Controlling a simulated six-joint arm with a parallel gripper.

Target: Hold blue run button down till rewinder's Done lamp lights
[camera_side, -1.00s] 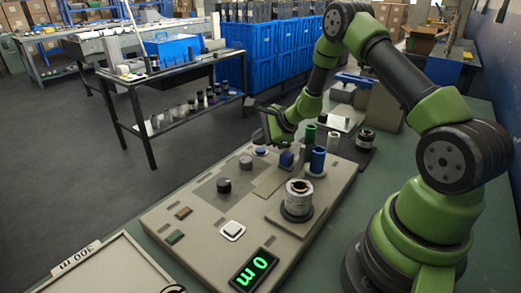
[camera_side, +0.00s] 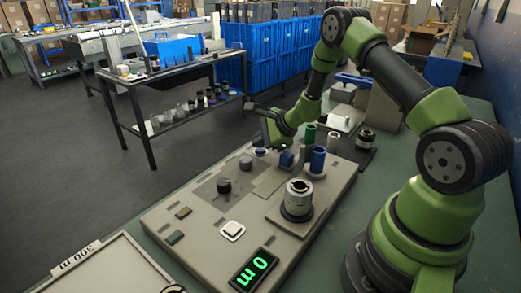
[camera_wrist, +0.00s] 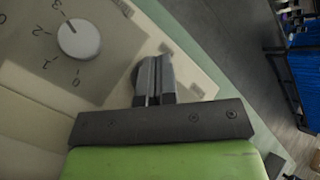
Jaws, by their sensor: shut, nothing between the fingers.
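The grey control panel (camera_side: 200,258) lies on the green bench. A small blue button in a pale collar (camera_side: 261,152) sits at its far edge, partly covered by my gripper. My gripper (camera_wrist: 154,80) is shut and empty, fingers pointing down to the panel; in the side view its tips are hard to make out. Contact with the button cannot be told. A roll (camera_side: 298,197) stands on the rewinder spindle.
A pale numbered dial (camera_wrist: 78,38) is left of the fingers in the wrist view. A dark knob (camera_side: 223,186) and a white square button (camera_side: 232,230) are on the panel. Blue (camera_side: 317,160) and green (camera_side: 308,134) cylinders stand upright near my gripper.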

